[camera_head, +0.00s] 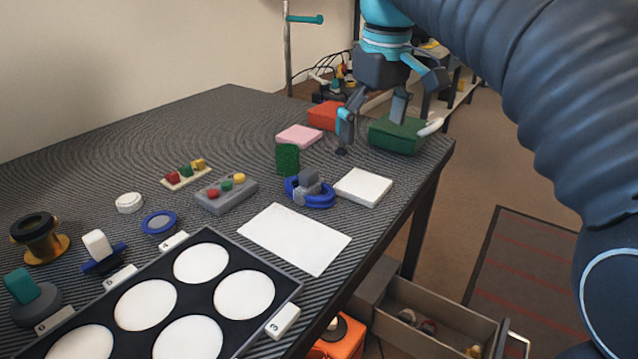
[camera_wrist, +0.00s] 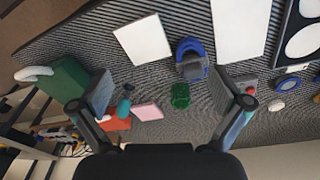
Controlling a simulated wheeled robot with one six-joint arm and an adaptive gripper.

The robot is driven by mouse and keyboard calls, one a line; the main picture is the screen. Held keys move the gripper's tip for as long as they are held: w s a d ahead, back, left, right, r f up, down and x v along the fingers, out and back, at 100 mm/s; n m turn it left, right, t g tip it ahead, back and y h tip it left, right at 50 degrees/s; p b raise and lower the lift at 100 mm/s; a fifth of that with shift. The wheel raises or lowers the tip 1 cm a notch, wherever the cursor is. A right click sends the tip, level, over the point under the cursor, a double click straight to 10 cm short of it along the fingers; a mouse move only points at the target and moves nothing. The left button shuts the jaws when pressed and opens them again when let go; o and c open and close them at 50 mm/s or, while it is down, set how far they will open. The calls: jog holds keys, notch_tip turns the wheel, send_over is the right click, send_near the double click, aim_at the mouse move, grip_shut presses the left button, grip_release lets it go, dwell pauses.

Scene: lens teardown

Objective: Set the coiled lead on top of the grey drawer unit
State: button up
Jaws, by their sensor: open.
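The coiled lead (camera_head: 322,200) appears to be the blue coil with a grey block on it, lying on the dark ribbed table. It also shows in the wrist view (camera_wrist: 190,48), ahead of the finger gap. My gripper (camera_head: 370,132) is open and empty above the far right part of the table, beyond the coil and apart from it. Its spread fingers show in the wrist view (camera_wrist: 163,95). A grey drawer unit (camera_head: 374,286) stands on the floor under the table's right edge with a drawer pulled out. The table hides part of its top.
A green cylinder (camera_head: 288,159) and a white block (camera_head: 363,187) stand close to the coil. A green box with a white handle (camera_head: 396,138), red box (camera_head: 325,116) and pink pad (camera_head: 299,136) are near my gripper. An orange case (camera_head: 343,340) sits by the drawer.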

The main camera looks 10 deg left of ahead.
aim_at(309, 170)
jog(key=w+a+n+g, duration=0.15)
jog(key=a+n, duration=0.25)
jog(key=a, duration=0.7)
jog(key=shift+h, duration=0.3)
jog(key=f+b, duration=0.2)
jog(key=f, duration=0.2)
jog(key=f+b, duration=0.2)
jog(key=f, duration=0.3)
jog(key=f+b, duration=0.2)
jog(key=f, duration=0.3)
jog(key=shift+w, duration=0.25)
jog(key=c, duration=1.3)
